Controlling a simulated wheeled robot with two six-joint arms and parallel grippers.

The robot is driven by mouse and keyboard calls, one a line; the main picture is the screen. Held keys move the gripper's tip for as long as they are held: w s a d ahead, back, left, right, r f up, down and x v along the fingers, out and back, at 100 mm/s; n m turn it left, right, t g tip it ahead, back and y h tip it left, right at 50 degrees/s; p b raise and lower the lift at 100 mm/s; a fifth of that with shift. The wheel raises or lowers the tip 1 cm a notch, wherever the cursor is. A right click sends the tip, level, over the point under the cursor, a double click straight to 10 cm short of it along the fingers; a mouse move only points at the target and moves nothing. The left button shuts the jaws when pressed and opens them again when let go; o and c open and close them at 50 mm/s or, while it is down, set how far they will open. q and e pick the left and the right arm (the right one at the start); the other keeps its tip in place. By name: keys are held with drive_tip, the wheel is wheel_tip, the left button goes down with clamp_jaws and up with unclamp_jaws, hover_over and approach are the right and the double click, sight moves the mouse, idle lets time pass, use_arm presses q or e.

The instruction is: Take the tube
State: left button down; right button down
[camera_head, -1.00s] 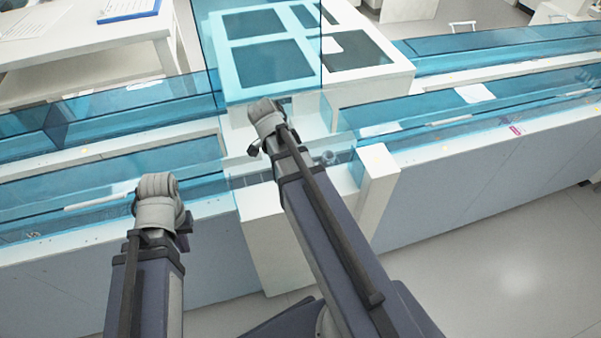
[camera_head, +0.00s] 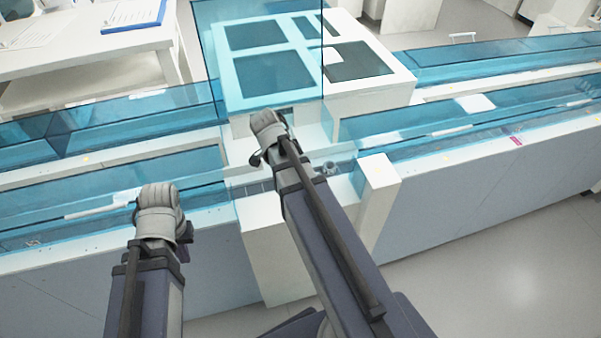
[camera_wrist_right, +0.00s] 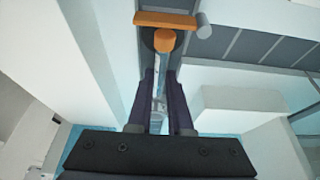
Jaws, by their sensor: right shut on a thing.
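In the right wrist view, my right gripper (camera_wrist_right: 160,78) is shut on a clear tube (camera_wrist_right: 158,92). An orange cap (camera_wrist_right: 165,40) shows just beyond the fingertips, in a narrow channel beside a pale wall. In the head view, my right arm reaches over the gap in the middle of the track, and its wrist hides the fingers and the tube. My left gripper (camera_head: 185,232) is low at the left, in front of the track's near edge. Its fingers are mostly hidden by the wrist, and I see nothing held there.
Blue transparent covers (camera_head: 450,120) line the white track on both sides. A white housing with dark windows (camera_head: 355,62) stands behind the gap. A white post (camera_head: 378,180) rises just right of my right arm. An orange bar (camera_wrist_right: 165,20) lies beyond the cap.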

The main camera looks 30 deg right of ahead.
wheel_tip(320, 180, up, 10)
drive_tip(key=p, duration=0.9)
drive_tip(key=shift+p, duration=0.3)
